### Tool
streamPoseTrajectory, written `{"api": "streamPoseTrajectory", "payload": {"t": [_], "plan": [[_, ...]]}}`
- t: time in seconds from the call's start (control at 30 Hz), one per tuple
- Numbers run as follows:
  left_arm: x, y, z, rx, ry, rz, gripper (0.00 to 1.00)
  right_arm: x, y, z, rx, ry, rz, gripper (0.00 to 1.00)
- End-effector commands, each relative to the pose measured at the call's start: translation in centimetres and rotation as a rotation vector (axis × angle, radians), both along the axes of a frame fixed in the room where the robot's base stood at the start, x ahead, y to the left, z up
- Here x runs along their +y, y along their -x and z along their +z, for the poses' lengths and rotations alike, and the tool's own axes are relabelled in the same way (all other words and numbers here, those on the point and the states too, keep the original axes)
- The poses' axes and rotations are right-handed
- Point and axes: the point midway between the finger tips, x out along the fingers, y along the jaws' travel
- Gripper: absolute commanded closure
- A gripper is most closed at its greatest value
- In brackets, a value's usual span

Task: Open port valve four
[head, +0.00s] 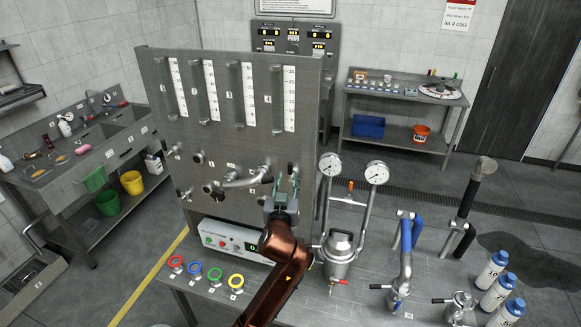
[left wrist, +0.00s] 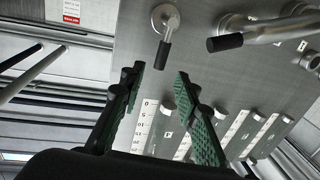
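My left gripper (head: 285,178) is at the right side of the grey upright panel (head: 225,115), with its arm coming up from the bottom. In the left wrist view its two green-padded fingers (left wrist: 161,88) are spread apart with nothing between them. A valve with a round metal base and a black-tipped lever (left wrist: 164,48) is just beyond the fingertips, not touching them. I see no readable number beside it, and in the head view the gripper seems to cover it. A bent metal pipe (head: 245,181) is left of the gripper. My right gripper is not in view.
A second black-ended lever or pipe (left wrist: 226,42) lies right of the fingers. Several flow tubes with white scales (head: 289,98) run along the panel top. A metal vessel with two gauges (head: 340,247) stands right of my arm. Coloured rings (head: 195,270) lie at the panel's foot.

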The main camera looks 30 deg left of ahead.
Motion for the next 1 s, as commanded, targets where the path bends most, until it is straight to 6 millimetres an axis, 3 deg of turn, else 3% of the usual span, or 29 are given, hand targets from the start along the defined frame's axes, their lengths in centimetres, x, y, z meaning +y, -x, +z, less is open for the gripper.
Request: {"api": "streamPoseTrajectory", "payload": {"t": [0.5, 0.87, 1.0], "plan": [[2.9, -6.3, 0.3, 0.0, -0.001, 0.002, 0.71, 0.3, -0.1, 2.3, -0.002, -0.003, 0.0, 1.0], [3.2, -6.9, 0.1, -0.001, 0.0, 0.001, 0.71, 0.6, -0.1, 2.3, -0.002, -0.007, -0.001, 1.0], [3.2, -6.9, 0.1, -0.001, 0.0, 0.0, 0.78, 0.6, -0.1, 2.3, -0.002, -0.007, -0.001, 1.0]]}}
